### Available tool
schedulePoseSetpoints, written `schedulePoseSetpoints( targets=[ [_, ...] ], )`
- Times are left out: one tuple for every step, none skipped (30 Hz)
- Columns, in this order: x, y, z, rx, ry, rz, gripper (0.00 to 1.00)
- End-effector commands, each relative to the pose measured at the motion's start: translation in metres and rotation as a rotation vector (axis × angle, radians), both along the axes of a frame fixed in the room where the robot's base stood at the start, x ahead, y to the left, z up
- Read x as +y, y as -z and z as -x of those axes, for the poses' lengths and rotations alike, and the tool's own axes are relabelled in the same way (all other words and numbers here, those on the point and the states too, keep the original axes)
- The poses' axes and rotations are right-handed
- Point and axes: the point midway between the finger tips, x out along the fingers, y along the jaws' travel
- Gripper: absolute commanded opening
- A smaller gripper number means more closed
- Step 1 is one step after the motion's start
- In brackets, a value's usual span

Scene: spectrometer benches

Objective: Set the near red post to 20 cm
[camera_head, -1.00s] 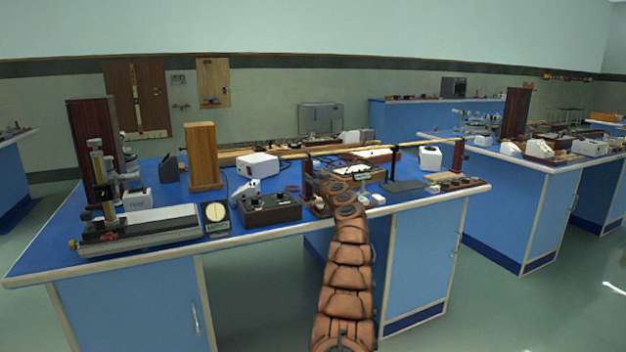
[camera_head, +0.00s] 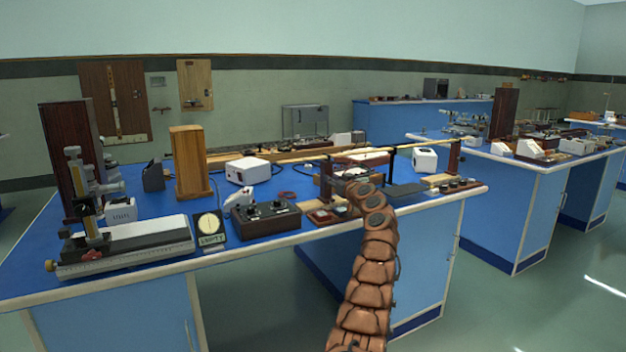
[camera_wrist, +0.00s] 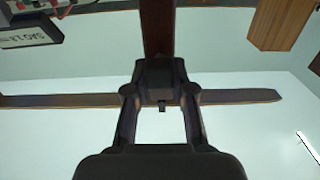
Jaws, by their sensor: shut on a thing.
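A dark red post (camera_wrist: 158,28) runs from between my gripper's fingertips to the top edge in the wrist view. My gripper (camera_wrist: 160,84) is shut on it, with both fingers close together around it. In the head view, my arm reaches over the front of the blue bench, and its end hides most of the gripper. A dark upright post (camera_head: 325,178) shows just left of my arm's end, under a long pale rod. Another dark red post (camera_head: 455,157) stands at the bench's right end. No scale reading is legible.
A black stand (camera_head: 391,163) is right of my arm's end. A black control box (camera_head: 264,221) and a round dial (camera_head: 209,226) stand to the left near the front edge. A wooden block (camera_head: 189,165) stands farther back. The floor (camera_head: 530,310) at right is clear.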

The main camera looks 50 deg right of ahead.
Motion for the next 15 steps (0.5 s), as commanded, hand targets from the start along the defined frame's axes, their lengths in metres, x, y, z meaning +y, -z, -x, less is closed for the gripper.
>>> schedulePoseSetpoints(
  targets=[
    [-0.0090, 0.0018, 0.0110, 0.004, 0.011, 0.001, 0.00],
    [-0.0101, 0.0019, 0.0131, 0.004, 0.010, 0.001, 0.00],
    [-0.0111, 0.0019, 0.0153, 0.005, 0.009, 0.001, 0.00],
    [-0.0115, 0.0019, 0.0164, 0.005, 0.008, 0.001, 0.00],
    [-0.0116, 0.0020, 0.0170, 0.005, 0.008, 0.001, 0.00],
    [-0.0114, 0.0023, 0.0171, 0.005, 0.007, 0.001, 0.00],
    [-0.0110, 0.0024, 0.0167, 0.005, 0.006, 0.001, 0.00],
    [-0.0104, 0.0026, 0.0161, 0.005, 0.005, 0.001, 0.00],
    [-0.0093, 0.0027, 0.0151, 0.006, 0.003, 0.001, 0.00],
    [-0.0086, 0.0030, 0.0142, 0.006, 0.002, 0.001, 0.00],
    [-0.0079, 0.0032, 0.0134, 0.006, 0.001, 0.001, 0.00],
    [-0.0070, 0.0033, 0.0124, 0.005, 0.000, 0.000, 0.00],
    [-0.0065, 0.0034, 0.0118, 0.005, -0.001, 0.000, 0.00],
    [-0.0060, 0.0034, 0.0113, 0.005, -0.002, 0.000, 0.00],
    [-0.0054, 0.0037, 0.0106, 0.006, -0.003, 0.000, 0.00]
  ],
)
